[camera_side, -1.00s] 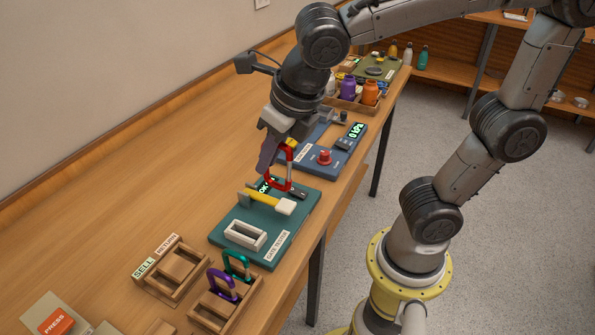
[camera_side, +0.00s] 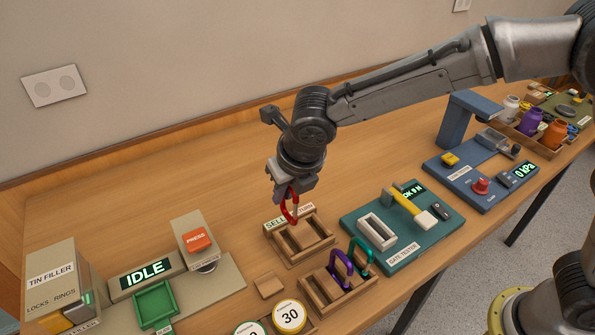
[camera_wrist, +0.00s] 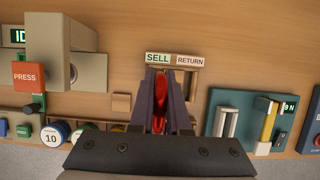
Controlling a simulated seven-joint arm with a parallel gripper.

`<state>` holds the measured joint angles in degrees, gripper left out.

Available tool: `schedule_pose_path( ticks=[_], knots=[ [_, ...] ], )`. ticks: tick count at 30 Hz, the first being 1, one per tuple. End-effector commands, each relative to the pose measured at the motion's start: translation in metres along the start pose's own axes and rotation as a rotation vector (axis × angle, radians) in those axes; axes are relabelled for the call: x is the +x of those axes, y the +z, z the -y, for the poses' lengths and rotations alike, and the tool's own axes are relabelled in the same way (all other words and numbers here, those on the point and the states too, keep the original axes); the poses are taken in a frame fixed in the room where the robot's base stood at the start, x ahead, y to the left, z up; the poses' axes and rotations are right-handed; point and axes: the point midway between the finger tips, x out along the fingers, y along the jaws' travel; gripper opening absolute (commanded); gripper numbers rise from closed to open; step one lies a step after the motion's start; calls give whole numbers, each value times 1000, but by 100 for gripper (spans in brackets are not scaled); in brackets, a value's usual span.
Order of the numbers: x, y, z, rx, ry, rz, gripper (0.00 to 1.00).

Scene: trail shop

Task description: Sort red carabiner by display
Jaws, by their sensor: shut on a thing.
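My gripper (camera_side: 291,196) is shut on the red carabiner (camera_side: 287,210), which hangs upright just above the wooden SELL/RETURN rack (camera_side: 317,252). In the wrist view the carabiner (camera_wrist: 159,105) sits between the fingers, lined up with the SELL label (camera_wrist: 158,58); the RETURN label (camera_wrist: 190,61) is to its right. I cannot tell whether the carabiner touches the rack.
A wooden holder (camera_side: 318,291) with a purple carabiner (camera_side: 340,267) and a teal carabiner (camera_side: 361,258) stands in front of the rack. A press button (camera_side: 199,239) and an IDLE display (camera_side: 147,269) are to the left. The table behind is clear.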

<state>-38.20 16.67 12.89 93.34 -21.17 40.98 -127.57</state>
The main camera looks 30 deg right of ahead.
Motion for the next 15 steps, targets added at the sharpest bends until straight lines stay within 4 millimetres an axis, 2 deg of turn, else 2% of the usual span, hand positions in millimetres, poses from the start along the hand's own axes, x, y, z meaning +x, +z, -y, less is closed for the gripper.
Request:
schedule_pose_path(
  ticks=[15],
  knots=[
    [33, -14, 0, -2, -1, -1, 0]
  ],
)
